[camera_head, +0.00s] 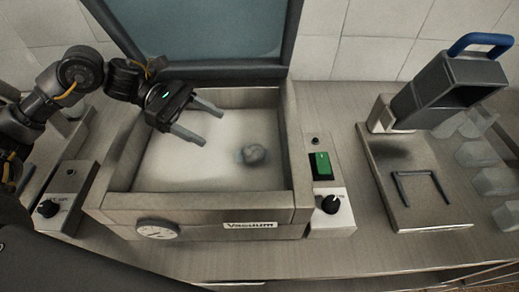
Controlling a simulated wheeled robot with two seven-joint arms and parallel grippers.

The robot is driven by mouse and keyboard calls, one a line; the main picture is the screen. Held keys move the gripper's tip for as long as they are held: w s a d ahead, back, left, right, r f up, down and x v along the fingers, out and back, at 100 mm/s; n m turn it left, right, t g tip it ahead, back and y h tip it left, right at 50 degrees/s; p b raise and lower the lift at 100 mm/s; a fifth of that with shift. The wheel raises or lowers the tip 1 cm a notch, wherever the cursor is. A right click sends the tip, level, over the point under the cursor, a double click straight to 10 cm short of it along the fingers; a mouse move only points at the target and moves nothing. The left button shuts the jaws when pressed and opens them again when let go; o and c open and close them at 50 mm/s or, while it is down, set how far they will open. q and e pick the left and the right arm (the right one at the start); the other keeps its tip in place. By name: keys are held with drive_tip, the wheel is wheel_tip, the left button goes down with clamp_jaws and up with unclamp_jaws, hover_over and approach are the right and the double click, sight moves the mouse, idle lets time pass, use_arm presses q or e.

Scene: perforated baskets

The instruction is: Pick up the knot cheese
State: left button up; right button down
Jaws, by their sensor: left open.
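A small, pale grey-blue rounded lump, the knot cheese (254,154), lies on the white floor of a metal vacuum box (200,216), right of its middle. My left gripper (208,124) is over the box, its two fingers apart and pointing right and down. It is empty, up and to the left of the knot cheese and not touching it. My right gripper is not in view.
The box has raised walls, and its dark-framed lid (200,30) stands open behind it. A green switch (321,166) and a knob (331,204) are at its right. Further right is a metal tray (440,215) below a blue-handled device (450,90).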

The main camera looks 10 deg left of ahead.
sight(246, 148)
use_arm(q)
drive_tip(key=shift+d+f, duration=0.1)
drive_tip(key=shift+f, duration=0.25)
drive_tip(key=p+x, duration=0.2)
drive_tip(key=x, duration=0.2)
drive_tip(key=shift+d, duration=0.3)
drive_tip(key=shift+s+d+f, duration=0.1)
drive_tip(key=shift+d+f, duration=0.15)
drive_tip(key=shift+d, duration=0.15)
drive_tip(key=shift+s+d+p, duration=0.1)
drive_tip(key=shift+d+p, duration=0.15)
drive_tip(key=shift+p, duration=0.2)
drive_tip(key=p+x, duration=0.2)
drive_tip(key=x, duration=0.1)
drive_tip(key=shift+d+f, duration=0.15)
drive_tip(key=shift+d, duration=0.15)
drive_tip(key=shift+s+d+f+p, duration=0.1)
drive_tip(key=shift+d+f+p, duration=0.25)
drive_tip(key=shift+d, duration=0.1)
drive_tip(key=c, duration=1.1)
